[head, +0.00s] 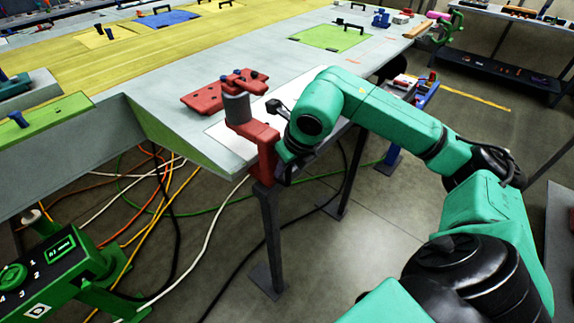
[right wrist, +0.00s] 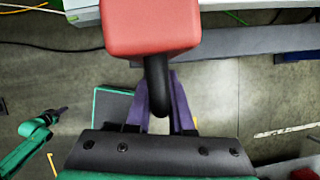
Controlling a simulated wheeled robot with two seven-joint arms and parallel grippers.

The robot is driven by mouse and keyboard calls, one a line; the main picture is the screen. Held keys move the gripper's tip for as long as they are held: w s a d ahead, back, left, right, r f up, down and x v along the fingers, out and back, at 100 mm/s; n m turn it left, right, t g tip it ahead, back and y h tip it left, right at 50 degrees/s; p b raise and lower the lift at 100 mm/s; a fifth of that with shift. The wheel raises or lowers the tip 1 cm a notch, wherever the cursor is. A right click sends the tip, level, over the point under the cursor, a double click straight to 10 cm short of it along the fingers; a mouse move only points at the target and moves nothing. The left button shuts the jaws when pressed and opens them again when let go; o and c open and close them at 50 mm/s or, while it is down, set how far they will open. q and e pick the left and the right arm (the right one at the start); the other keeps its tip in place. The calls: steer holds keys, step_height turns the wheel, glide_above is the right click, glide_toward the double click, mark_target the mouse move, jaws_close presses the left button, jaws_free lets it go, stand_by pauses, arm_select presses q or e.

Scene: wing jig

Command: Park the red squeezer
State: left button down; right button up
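The red squeezer (head: 262,145) is a C-shaped tool with a grey cylinder and a red upper part. It stands upright at the front edge of the grey wing table. My right gripper (head: 284,152) is at its right side, its fingers largely hidden by my arm in the head view. In the right wrist view the purple fingers (right wrist: 158,100) close around the black handle below the red block (right wrist: 150,25) of the squeezer. A small green jointed shape with a dark tip (right wrist: 60,112), apparently my left arm, shows at the left; its fingers are too small to read.
A red bracket plate (head: 202,99) lies behind the squeezer. A blue tray (head: 428,92) with small items stands beyond my right arm. A green control box (head: 50,255) stands at lower left. Cables (head: 165,200) lie on the floor; table legs (head: 272,240) stand below the edge.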

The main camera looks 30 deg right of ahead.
steer(key=o, duration=0.4)
steer(key=shift+a, duration=0.3)
steer(key=shift+r, duration=0.1)
steer(key=shift+s+r, duration=0.1)
steer(key=shift+r, duration=0.15)
steer(key=v, duration=1.4)
